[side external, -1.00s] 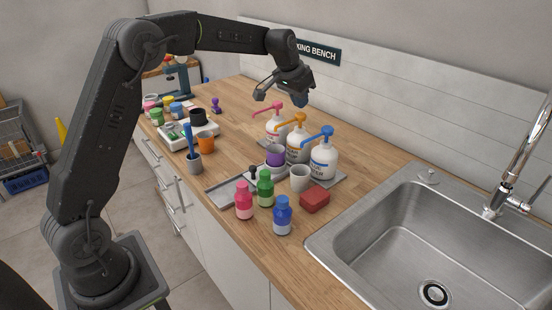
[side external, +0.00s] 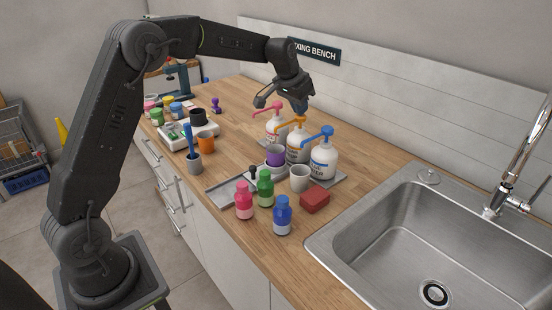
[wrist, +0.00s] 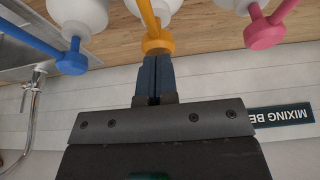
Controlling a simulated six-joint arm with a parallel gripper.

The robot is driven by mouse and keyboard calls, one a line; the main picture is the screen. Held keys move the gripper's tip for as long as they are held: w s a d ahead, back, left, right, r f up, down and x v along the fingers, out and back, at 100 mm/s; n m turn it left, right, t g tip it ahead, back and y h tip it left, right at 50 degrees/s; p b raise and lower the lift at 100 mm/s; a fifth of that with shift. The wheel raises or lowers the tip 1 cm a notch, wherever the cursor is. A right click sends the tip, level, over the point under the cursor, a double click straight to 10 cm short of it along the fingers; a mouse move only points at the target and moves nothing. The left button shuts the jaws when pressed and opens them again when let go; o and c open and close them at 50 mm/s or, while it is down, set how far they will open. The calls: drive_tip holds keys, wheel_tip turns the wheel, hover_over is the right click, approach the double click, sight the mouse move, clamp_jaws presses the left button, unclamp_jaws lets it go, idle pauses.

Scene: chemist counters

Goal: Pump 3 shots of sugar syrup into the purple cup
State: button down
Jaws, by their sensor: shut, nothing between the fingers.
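The purple cup (side external: 275,156) stands upright in front of the pump bottles, on a light-coloured base. Three white pump bottles stand in a row: one with a pink pump (side external: 268,109), one with an orange pump (side external: 292,122), one with a blue pump (side external: 318,134). Their labels are too small to read surely. My gripper (side external: 301,109) is shut and empty, pointing down just above the orange pump's head. In the wrist view the closed fingertips (wrist: 154,60) are right at the orange pump head (wrist: 158,42); I cannot tell whether they touch.
A white cup (side external: 299,178), a red block (side external: 315,200) and pink, green and blue small bottles stand near the front. A grey tray (side external: 228,191) lies left of them. The sink (side external: 400,240) is at the right. Open wood lies left of the pumps.

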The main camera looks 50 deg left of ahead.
drive_tip(key=shift+f, duration=0.75)
drive_tip(key=shift+r, duration=1.6)
drive_tip(key=shift+f, duration=0.1)
drive_tip(key=shift+f, duration=1.5)
drive_tip(key=shift+r, duration=1.6)
